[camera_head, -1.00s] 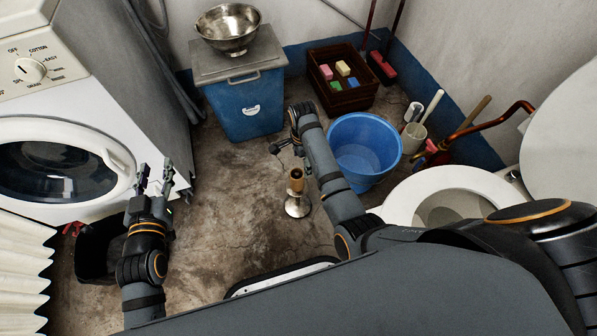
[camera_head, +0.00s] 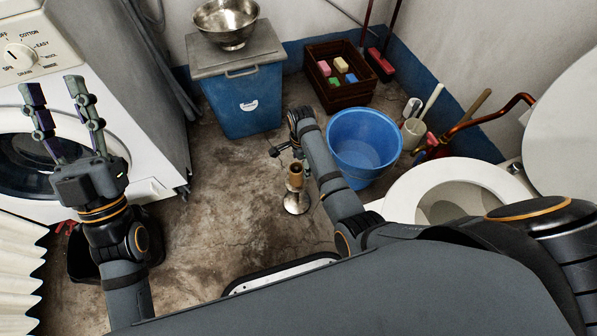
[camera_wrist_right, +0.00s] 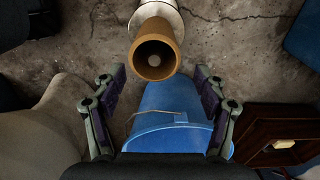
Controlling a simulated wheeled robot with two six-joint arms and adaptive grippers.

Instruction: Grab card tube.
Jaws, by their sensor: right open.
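The card tube (camera_head: 295,175) is a short brown cylinder standing upright on a shiny metal stand (camera_head: 297,203) on the floor. In the right wrist view the tube (camera_wrist_right: 154,52) shows its open end, just beyond and between the fingertips. My right gripper (camera_head: 276,150) is beside the upper end of the tube. In the right wrist view my right gripper (camera_wrist_right: 160,85) has its fingers spread wide with nothing between them. My left gripper (camera_head: 62,90) is raised in front of the washing machine, fingers apart and empty.
A blue bucket (camera_head: 363,143) stands right of my right arm, with the toilet bowl (camera_head: 440,195) nearer. A blue bin (camera_head: 243,103) with a metal bowl (camera_head: 226,22) and a dark crate (camera_head: 345,97) stand behind. The concrete floor (camera_head: 215,215) left of the stand is clear.

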